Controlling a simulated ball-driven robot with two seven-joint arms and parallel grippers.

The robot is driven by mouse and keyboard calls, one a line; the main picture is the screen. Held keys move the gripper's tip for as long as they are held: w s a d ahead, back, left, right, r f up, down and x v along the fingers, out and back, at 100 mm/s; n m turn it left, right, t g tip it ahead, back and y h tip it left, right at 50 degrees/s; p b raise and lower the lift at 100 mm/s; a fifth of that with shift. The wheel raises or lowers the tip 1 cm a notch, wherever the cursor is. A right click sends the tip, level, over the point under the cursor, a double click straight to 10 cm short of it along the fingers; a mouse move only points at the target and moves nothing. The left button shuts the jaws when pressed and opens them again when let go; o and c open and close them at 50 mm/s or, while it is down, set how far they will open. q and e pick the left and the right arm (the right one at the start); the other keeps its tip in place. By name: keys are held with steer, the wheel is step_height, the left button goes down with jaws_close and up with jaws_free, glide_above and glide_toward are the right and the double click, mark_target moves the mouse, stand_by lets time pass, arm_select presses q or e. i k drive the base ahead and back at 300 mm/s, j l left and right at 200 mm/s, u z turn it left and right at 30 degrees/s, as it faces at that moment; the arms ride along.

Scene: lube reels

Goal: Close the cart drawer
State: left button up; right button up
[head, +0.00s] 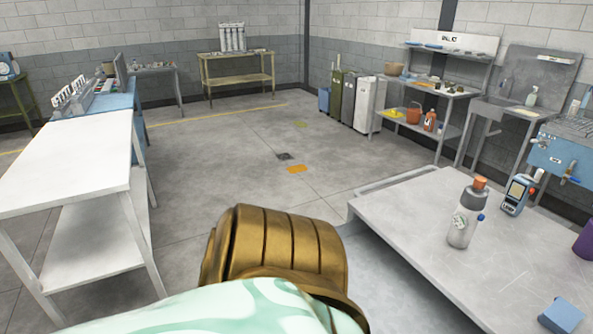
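No drawer can be made out clearly in the head view. A grey flat-topped cart or bench (420,225) stands at the lower right. A narrow raised strip (395,182) runs along its far left edge; I cannot tell whether it belongs to a drawer. The front and lower sides of this unit are mostly out of view. A blue unit (565,155) with metal fittings stands at the right edge, partly cut off. Neither of my grippers is in view. A brass ribbed part and a mint-green patterned part fill the bottom middle and hide the floor there.
A white table (70,165) stands left. A sink bench (495,110) and bins (369,102) line the right wall.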

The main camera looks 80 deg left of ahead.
mark_target(394, 298)
steer(key=u, duration=0.85)
steer(key=i+u, duration=0.1)
steer(key=u, duration=0.75)
steer(key=i+u, duration=0.1)
steer(key=u, duration=0.7)
